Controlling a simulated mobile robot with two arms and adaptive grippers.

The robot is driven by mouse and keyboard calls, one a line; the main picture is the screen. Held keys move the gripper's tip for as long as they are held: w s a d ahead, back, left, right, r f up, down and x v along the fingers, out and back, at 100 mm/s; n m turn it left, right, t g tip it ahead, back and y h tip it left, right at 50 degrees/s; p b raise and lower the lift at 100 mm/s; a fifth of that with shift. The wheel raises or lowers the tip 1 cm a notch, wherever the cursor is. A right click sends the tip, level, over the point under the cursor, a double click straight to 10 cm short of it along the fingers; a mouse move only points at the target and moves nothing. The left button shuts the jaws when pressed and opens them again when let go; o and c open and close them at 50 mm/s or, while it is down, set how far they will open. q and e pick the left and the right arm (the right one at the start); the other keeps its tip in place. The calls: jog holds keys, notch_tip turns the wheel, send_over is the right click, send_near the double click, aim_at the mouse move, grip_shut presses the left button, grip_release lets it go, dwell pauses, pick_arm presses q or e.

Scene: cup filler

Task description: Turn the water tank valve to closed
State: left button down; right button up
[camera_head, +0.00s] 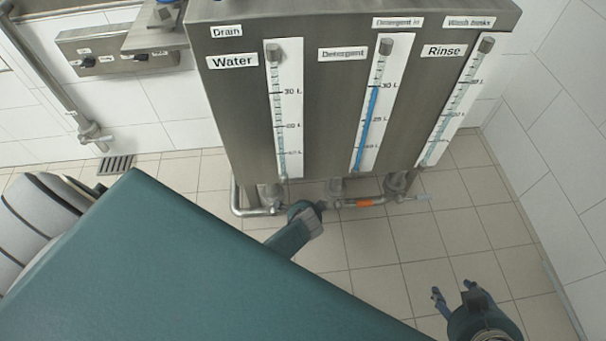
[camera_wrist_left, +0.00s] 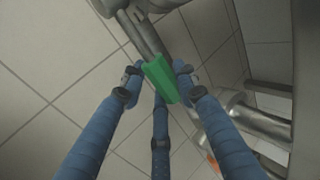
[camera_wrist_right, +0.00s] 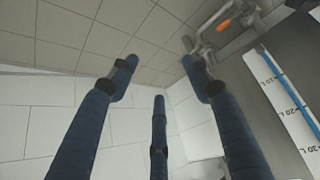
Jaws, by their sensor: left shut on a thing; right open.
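A green valve handle (camera_wrist_left: 160,79) sits between the fingers of my left gripper (camera_wrist_left: 158,84) in the left wrist view. The gripper is shut on it. The handle lies roughly along the line of the metal pipe (camera_wrist_left: 148,35) behind it. In the head view my left gripper (camera_head: 308,214) is low under the Water section of the steel tank (camera_head: 232,128), at the pipework, and the green handle cannot be made out there. My right gripper (camera_head: 458,296) is open and empty over the floor at lower right. Its spread fingers also show in the right wrist view (camera_wrist_right: 160,76).
An orange valve handle (camera_head: 365,203) sits on the pipework to the right of my left gripper. Gauges for Water (camera_head: 284,110), Detergent (camera_head: 382,102) and Rinse (camera_head: 456,100) line the tank front. A floor drain (camera_head: 115,165) lies at left. The tiled floor at right is clear.

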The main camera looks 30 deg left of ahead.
pick_arm(q)
jog(key=shift+w+a+f, duration=0.1)
pick_arm(e)
jog(key=shift+w+a+r+t, duration=0.25)
jog(key=shift+w+r, duration=0.1)
jog(key=shift+w, duration=0.25)
jog(key=shift+w+a+r+t, duration=0.15)
jog(key=shift+w+r+t, duration=0.15)
jog(key=shift+w, duration=0.3)
pick_arm(q)
jog(key=c, duration=1.3)
grip_release()
jog(key=shift+f, duration=0.1)
jog(key=v, duration=1.2)
